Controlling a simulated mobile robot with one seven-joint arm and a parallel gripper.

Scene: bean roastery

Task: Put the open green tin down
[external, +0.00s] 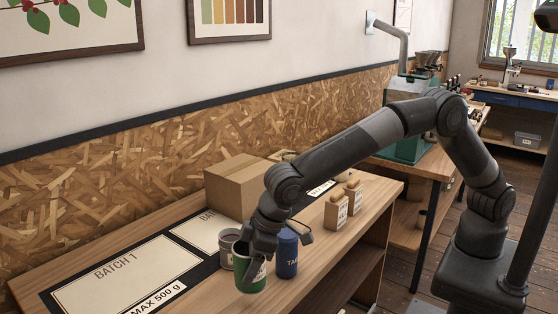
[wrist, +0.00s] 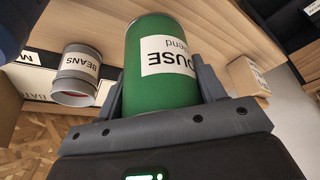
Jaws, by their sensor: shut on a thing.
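The green tin (external: 251,284) has a white label and sits in my gripper (external: 254,266) near the front edge of the shelf top. In the wrist view the green tin (wrist: 160,100) is between the two fingers of my gripper (wrist: 162,92), its label upside down in the picture. My gripper is shut on it. I cannot tell whether its base touches the wood or hangs just above it. Its opening is mostly hidden by my gripper.
A grey tin (external: 228,240) labelled BEANS (wrist: 80,66) stands close behind the green tin. A blue tin (external: 287,259) stands close on its right. The BATCH 1 panel (external: 120,272) at left is clear.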

